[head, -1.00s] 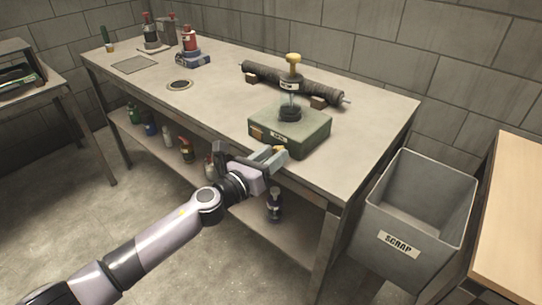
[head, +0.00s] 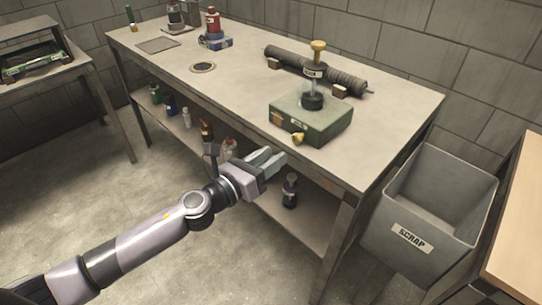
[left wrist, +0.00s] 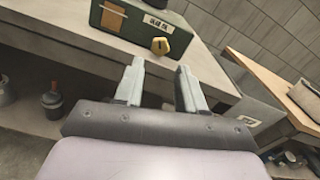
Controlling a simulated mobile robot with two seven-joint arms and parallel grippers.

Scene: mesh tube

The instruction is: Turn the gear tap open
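A green box (head: 311,117) stands near the front edge of the workbench. A small yellow tap knob (head: 299,138) sticks out of its front face, beside a small label. The knob also shows in the left wrist view (left wrist: 160,46), straight ahead of the fingers. I cannot tell from its pose whether it is open. My left gripper (head: 273,159) is in front of the bench edge, below and left of the knob and apart from it. In the left wrist view its fingers (left wrist: 161,68) are spread with nothing between them. My right gripper is out of view.
A clear cylinder with a yellow top (head: 318,47) stands on the box. A dark mesh tube (head: 317,70) lies on blocks behind it. A grey scrap bin (head: 428,205) stands to the right. Bottles stand on the lower shelf (head: 262,202).

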